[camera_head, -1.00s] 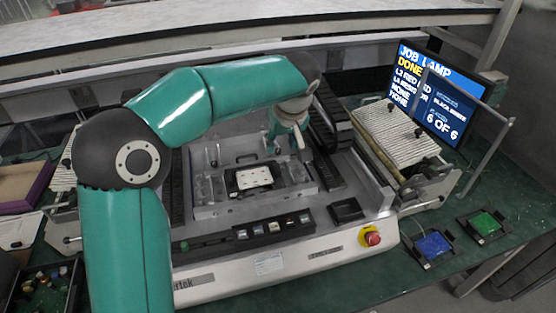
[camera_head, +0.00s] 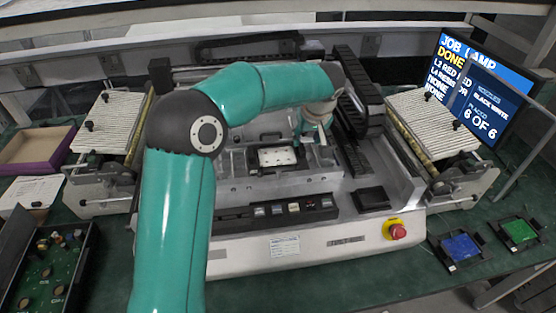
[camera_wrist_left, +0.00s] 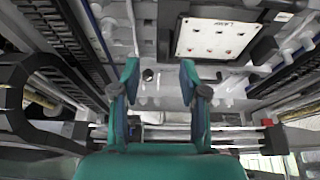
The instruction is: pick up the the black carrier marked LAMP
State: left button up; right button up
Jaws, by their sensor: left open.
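The black carrier (camera_head: 261,165) lies flat in the middle of the machine and holds a white board with several small parts on it. In the left wrist view the carrier (camera_wrist_left: 262,50) shows at the upper right, with upside-down lettering on the white board that looks like LAMP. My left gripper (camera_head: 322,143) is just right of the carrier, pointing down. In the left wrist view its two fingers (camera_wrist_left: 160,78) are apart with nothing between them, to the left of the carrier and not touching it. My right gripper is out of view.
The machine's dark rail (camera_head: 357,95) stands close right of my left gripper. A ribbed feeder (camera_head: 432,125) is at the right, another (camera_head: 112,122) at the left. A red stop button (camera_head: 398,231), blue (camera_head: 461,247) and green (camera_head: 519,230) boards lie front right. A screen (camera_head: 480,95) stands behind.

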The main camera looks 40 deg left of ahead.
aim_at(303, 147)
pick_arm(q)
jog(key=x, duration=0.1)
jog(key=b+x, duration=0.1)
jog(key=x, duration=0.2)
jog(key=shift+s+a+f, duration=0.2)
jog(key=shift+w+a+f, duration=0.1)
jog(key=shift+w+f, duration=0.1)
jog(key=shift+f, duration=0.1)
jog(key=shift+c, duration=0.4)
grip_shut()
